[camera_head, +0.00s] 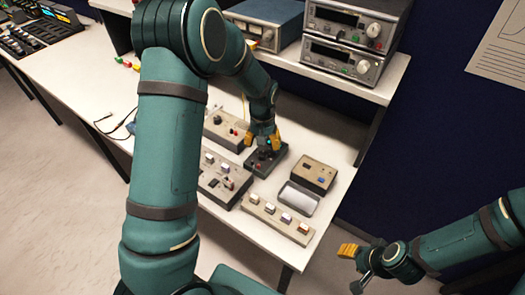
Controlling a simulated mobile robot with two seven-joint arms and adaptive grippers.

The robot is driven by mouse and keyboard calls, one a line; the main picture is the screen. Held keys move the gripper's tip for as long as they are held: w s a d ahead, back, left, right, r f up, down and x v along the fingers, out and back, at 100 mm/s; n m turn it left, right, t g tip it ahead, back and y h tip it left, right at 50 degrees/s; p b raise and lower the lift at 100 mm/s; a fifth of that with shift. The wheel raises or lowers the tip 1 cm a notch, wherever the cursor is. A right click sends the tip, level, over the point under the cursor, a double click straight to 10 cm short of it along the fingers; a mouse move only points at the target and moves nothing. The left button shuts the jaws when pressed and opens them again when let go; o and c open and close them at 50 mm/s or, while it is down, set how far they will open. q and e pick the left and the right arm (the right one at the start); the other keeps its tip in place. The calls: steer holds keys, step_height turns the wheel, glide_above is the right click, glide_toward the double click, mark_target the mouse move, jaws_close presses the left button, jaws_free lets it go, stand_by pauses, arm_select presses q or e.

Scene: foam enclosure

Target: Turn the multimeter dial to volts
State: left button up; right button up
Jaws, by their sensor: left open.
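My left gripper (263,142) is open, with its yellow fingertips pointing down over a dark box (276,167) on the white bench. The dark box has small knobs on top and is probably the multimeter, but its markings are too small to read. The fingertips are close above or around a part at its far end; I cannot tell whether they touch it. The dial's setting cannot be read, as the gripper covers part of the box. My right gripper (349,250) is at the lower right, off the bench edge and away from the devices.
Stacked instruments (345,60) are on the shelf behind.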

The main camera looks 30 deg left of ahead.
mark_target(262, 154)
arm_select(q)
step_height(262, 154, up, 6)
steer(key=shift+r, duration=0.2)
stand_by(0.6)
